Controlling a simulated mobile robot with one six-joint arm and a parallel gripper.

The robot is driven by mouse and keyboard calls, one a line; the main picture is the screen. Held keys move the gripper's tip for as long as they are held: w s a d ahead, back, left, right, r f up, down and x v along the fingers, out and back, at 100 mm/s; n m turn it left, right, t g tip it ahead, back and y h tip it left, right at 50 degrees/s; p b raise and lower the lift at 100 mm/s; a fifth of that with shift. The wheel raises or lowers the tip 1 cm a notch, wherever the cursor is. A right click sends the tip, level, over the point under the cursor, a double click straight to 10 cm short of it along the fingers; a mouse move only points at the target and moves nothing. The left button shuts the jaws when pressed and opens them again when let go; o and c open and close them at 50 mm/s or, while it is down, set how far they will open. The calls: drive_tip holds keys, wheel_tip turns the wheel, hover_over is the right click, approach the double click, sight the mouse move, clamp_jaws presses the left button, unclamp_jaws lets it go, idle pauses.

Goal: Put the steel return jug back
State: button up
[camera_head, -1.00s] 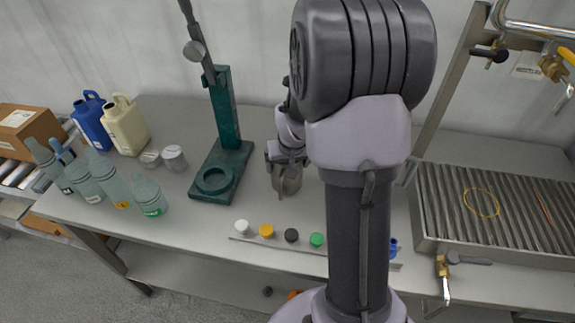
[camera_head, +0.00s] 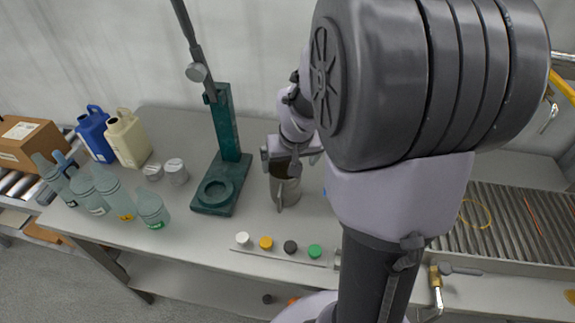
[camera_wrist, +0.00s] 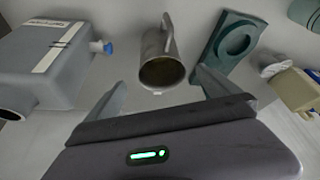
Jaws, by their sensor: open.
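The steel return jug (camera_head: 286,190) stands upright on the bench, right of the green stand's base. In the wrist view the jug (camera_wrist: 158,48) shows its open mouth toward me, with its handle on the far side. My gripper (camera_head: 291,155) is at the jug's back side in the head view, partly overlapping its top. In the wrist view my gripper (camera_wrist: 160,93) is open, with the jug beyond and between the spread fingertips, and nothing held. I cannot tell the exact gap from the jug.
A green stand (camera_head: 214,192) with a tall post is left of the jug. Several capped bottles (camera_head: 120,200), a cream jug (camera_head: 128,138) and a blue jug (camera_head: 95,133) are at the left. Coloured caps (camera_head: 290,247) line the front. A grey box (camera_wrist: 45,65) is close by in the wrist view.

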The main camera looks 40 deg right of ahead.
drive_tip(key=s+a+r+y, duration=0.1)
drive_tip(key=s+a+r, duration=0.15)
drive_tip(key=a, duration=0.25)
drive_tip(key=s+a+r+t, duration=0.1)
drive_tip(key=s+a+r, duration=0.1)
drive_tip(key=a+r, duration=0.25)
drive_tip(key=s+a+r+y, duration=0.1)
drive_tip(key=s+a+r, duration=0.15)
drive_tip(key=a, duration=0.35)
drive_tip(key=s+a+r+y, duration=0.2)
drive_tip(key=s+a, duration=0.7)
drive_tip(key=shift+n+t, duration=0.3)
drive_tip(key=shift+n, duration=0.1)
drive_tip(key=f+b, duration=0.4)
drive_tip(key=shift+s+d, duration=0.1)
drive_tip(key=shift+d, duration=0.1)
